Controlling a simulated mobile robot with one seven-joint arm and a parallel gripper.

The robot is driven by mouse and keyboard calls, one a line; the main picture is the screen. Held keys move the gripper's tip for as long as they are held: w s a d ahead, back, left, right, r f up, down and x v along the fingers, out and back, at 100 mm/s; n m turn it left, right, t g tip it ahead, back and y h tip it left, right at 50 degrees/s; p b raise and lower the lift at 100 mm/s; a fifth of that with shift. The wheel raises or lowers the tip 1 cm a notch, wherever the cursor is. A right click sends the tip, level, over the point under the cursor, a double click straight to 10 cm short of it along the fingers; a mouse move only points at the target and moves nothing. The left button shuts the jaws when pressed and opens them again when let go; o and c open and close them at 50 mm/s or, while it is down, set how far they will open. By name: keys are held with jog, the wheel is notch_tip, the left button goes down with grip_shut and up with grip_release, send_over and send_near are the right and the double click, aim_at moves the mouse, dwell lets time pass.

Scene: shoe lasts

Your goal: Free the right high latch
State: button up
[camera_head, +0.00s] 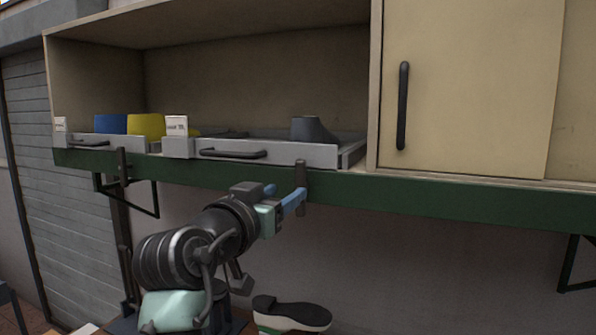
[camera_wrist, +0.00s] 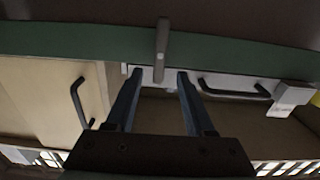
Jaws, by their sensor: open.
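The right high latch (camera_head: 300,178) is a small grey-brown bar standing upright on the green rail, its top end reaching up to the front of the right tray (camera_head: 310,155). In the wrist view the latch (camera_wrist: 161,50) crosses the green rail, and its end lies across the pale tray front. My gripper (camera_head: 297,200) is open with blue fingers, just at the latch's lower part in the head view. In the wrist view my gripper (camera_wrist: 160,72) has one finger on each side of the latch's end, with gaps visible. Contact cannot be told.
The right tray has a dark handle (camera_head: 233,154) and holds a dark grey last (camera_head: 312,128). A left tray with blue (camera_head: 111,123) and yellow (camera_head: 146,125) lasts has another latch (camera_head: 122,165). A cabinet door (camera_head: 470,90) is at right. A shoe (camera_head: 292,314) lies below.

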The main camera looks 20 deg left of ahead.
aim_at(299, 184)
jog(key=w+p, duration=0.2)
jog(key=w, duration=0.3)
jog(key=shift+w+d+r, duration=0.1)
jog(key=shift+r, duration=0.05)
jog(key=shift+w+d+p, duration=0.1)
jog(key=shift+w+p, duration=0.3)
jog(key=shift+w, duration=0.25)
grip_shut()
